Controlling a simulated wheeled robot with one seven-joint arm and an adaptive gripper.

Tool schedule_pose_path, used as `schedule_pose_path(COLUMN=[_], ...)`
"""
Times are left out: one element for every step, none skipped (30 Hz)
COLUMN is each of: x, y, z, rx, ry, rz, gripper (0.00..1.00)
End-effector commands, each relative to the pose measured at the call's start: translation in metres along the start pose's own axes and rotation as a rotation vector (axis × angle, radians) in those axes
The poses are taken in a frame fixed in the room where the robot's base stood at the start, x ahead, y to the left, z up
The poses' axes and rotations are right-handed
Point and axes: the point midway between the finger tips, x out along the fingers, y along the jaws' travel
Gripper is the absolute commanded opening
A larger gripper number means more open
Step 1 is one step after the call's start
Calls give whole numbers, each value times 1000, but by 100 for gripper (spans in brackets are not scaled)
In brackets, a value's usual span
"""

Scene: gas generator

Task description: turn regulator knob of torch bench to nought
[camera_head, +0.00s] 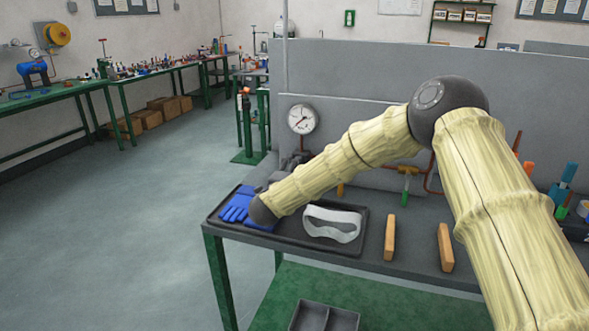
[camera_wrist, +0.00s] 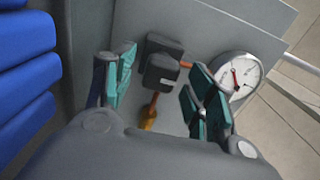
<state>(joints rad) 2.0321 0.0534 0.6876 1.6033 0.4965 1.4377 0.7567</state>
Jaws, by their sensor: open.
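In the wrist view the black, blocky regulator knob (camera_wrist: 162,72) lies in the gap between the teal-padded fingers of my gripper (camera_wrist: 161,86). The fingers are apart, one on each side, and I cannot tell whether either touches it. A round white gauge (camera_wrist: 246,72) with a red needle is beyond the right finger. The gauge (camera_head: 302,119) also shows in the head view, above the bench (camera_head: 405,234); its reading is too small to tell. In the head view my forearm reaches down left over the bench, and my fingers are not clearly visible there.
Blue gloves (camera_head: 236,207) and a white mask-like piece (camera_head: 333,224) lie on a black tray (camera_head: 300,246) under my forearm. Two wooden blocks (camera_head: 390,237) stand right of it. A grey panel (camera_head: 345,75) closes off the back. Open floor (camera_head: 150,220) lies left.

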Motion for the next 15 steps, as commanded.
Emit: schedule_pose_path(x=[-9, -15, -22, -28, -34, -41, -47, -52, -59, -64, -68, -74, -78, -81, -85], y=[0, 0, 0, 0, 0, 0, 0, 0, 0, 0, 0, 0, 0, 0, 0], z=[0, 1, 1, 0, 0, 0, 0, 0, 1, 0, 0, 0, 0, 0, 0], rx=[-1, -1, -1, -2, -2, -3, -2, -2, -2, -1, -1, -1, -1, -1, -1], ry=[-3, -2, -3, -3, -2, -2, -2, -1, -2, -2, -2, -2, -2, -1, -1], rz=[0, 0, 0, 0, 0, 1, 1, 1, 2, 1, 0, 1, 0, 0, 0], gripper=[55, 55, 55, 55, 55, 55, 55, 55, 55, 55, 55, 55, 55, 55, 55])
